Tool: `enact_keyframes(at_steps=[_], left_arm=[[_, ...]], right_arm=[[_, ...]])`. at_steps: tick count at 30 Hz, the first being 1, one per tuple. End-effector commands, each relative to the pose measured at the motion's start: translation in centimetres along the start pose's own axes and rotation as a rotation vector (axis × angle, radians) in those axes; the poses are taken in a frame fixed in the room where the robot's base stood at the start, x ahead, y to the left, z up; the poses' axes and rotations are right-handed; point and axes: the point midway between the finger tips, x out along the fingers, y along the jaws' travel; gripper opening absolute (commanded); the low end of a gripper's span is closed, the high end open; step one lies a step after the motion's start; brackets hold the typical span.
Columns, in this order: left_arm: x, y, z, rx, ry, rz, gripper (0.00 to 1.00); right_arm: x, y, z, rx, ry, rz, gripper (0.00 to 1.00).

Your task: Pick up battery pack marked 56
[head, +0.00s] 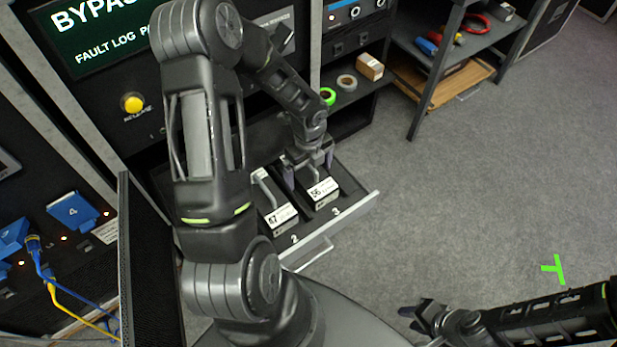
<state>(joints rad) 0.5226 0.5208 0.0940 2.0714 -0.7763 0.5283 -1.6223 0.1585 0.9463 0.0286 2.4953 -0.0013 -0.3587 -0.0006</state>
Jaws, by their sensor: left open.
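The battery pack marked 56 (322,190) lies in the right bay of an open drawer (350,208), in front of a label 3. My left gripper (308,172) is open and points down over the back part of this pack, with its fingers to either side; I cannot tell whether they touch it. The gripper hides part of the pack. The battery pack marked 47 (279,214) lies in the bay to the left, with a grey handle on top. My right gripper (422,318) is low at the bottom right, away from the drawer; its jaw state is unclear.
Rolls of tape (346,83) and a small box (370,66) sit on a shelf behind the drawer. A shelf unit with tools (428,45) stands at the upper right. Blue connectors and cables (44,268) are at the left.

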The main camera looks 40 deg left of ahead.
Motion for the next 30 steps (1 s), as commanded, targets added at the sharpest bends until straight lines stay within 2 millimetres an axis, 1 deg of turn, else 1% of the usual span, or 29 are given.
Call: enact_keyframes(at_steps=[2,18,20,30], left_arm=[[0.24,-0.01,0.02,0.001,-0.001,0.000,0.98],[0.18,0.01,0.04,0.000,-0.001,0.000,0.98],[0.18,0.01,0.04,0.000,-0.001,0.000,0.94],[0.18,0.01,0.04,0.000,-0.001,0.000,0.66]], right_arm=[[0.02,0.01,0.00,0.000,0.000,0.000,0.33],[0.01,0.01,0.00,0.000,0.000,0.000,0.33],[0.01,0.01,0.00,0.000,0.000,0.000,0.33],[0.01,0.01,0.01,0.000,0.000,0.000,0.33]])
